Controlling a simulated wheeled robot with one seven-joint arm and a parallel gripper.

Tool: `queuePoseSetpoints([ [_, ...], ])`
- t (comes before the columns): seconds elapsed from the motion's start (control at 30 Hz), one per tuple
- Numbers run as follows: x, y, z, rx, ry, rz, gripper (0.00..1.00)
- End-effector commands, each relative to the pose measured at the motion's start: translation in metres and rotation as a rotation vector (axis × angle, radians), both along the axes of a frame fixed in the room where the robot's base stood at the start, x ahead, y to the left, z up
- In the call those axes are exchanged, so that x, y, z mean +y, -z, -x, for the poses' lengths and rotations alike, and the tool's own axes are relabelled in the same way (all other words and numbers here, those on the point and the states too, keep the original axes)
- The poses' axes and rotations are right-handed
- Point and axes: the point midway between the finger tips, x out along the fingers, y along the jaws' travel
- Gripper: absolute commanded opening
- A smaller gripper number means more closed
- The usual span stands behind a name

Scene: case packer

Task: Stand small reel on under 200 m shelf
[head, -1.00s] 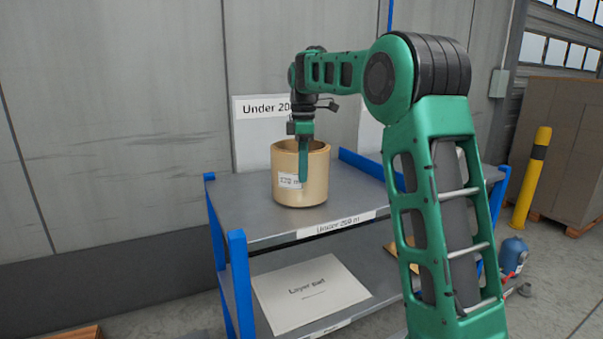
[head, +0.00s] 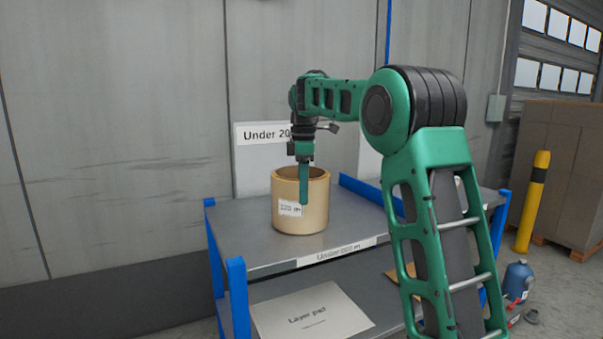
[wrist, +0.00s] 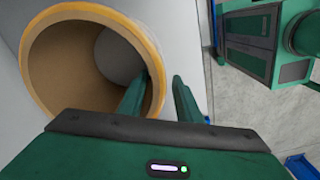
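The small reel (head: 318,212) is a tan, hollow cylinder with a white label whose print is too blurred to read surely. It stands upright on the grey top shelf (head: 238,222), whose front label (head: 338,252) reads "Under 200 m". My gripper (head: 304,201) points down at the reel's near wall, with one finger outside it. In the wrist view my gripper (wrist: 162,78) is open. One finger is inside the bore and the other outside the reel's rim (wrist: 154,48), with a small gap beside the outer finger.
A partly hidden "Under 20…" sign (head: 262,134) is on the wall behind. A layer pad (head: 312,310) lies on the lower shelf. Blue posts (head: 236,280) edge the rack. A yellow bollard (head: 532,200) and a blue bottle (head: 517,280) stand at right. Shelf room is free around the reel.

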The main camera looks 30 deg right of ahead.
Motion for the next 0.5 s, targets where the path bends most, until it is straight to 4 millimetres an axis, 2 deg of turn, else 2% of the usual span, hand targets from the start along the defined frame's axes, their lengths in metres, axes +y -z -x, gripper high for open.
queuePoseSetpoints([
  [0.3, -0.001, -0.064, -0.001, -0.003, 0.001, 0.000, 0.31],
  [0.5, -0.001, -0.091, -0.001, -0.003, 0.002, 0.001, 0.31],
])
